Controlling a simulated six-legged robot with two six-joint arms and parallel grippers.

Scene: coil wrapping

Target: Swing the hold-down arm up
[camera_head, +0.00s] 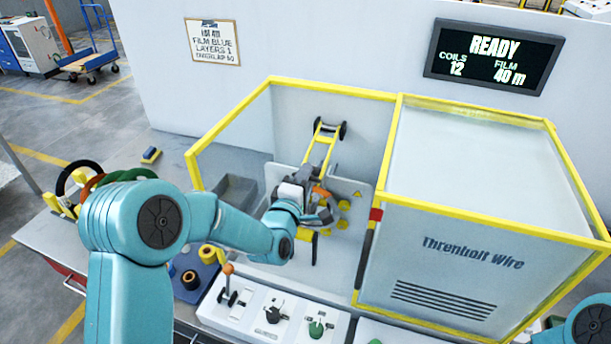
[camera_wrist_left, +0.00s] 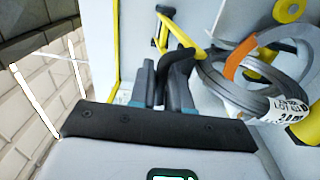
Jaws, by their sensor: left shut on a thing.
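The hold-down arm (camera_head: 320,150) is a yellow two-bar frame with black ends inside the open, yellow-edged bay of the machine. In the head view it slants from its black ends at the back down to my left gripper (camera_head: 303,192). In the left wrist view my left gripper (camera_wrist_left: 162,75) is shut at the arm's black grip (camera_wrist_left: 177,38), with a yellow bar (camera_wrist_left: 188,42) beside it. My gripper and wrist hide part of the arm in the head view. A grey wire coil (camera_wrist_left: 245,97) with an orange band and white label is right beside the fingers. My right gripper is out of view.
A closed, yellow-edged housing (camera_head: 480,260) stands right of the bay. A grey bin (camera_head: 236,193) is left of it. In front are a control panel (camera_head: 255,318) with levers and a blue mat (camera_head: 195,285) with rolls. A screen (camera_head: 493,58) reads READY.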

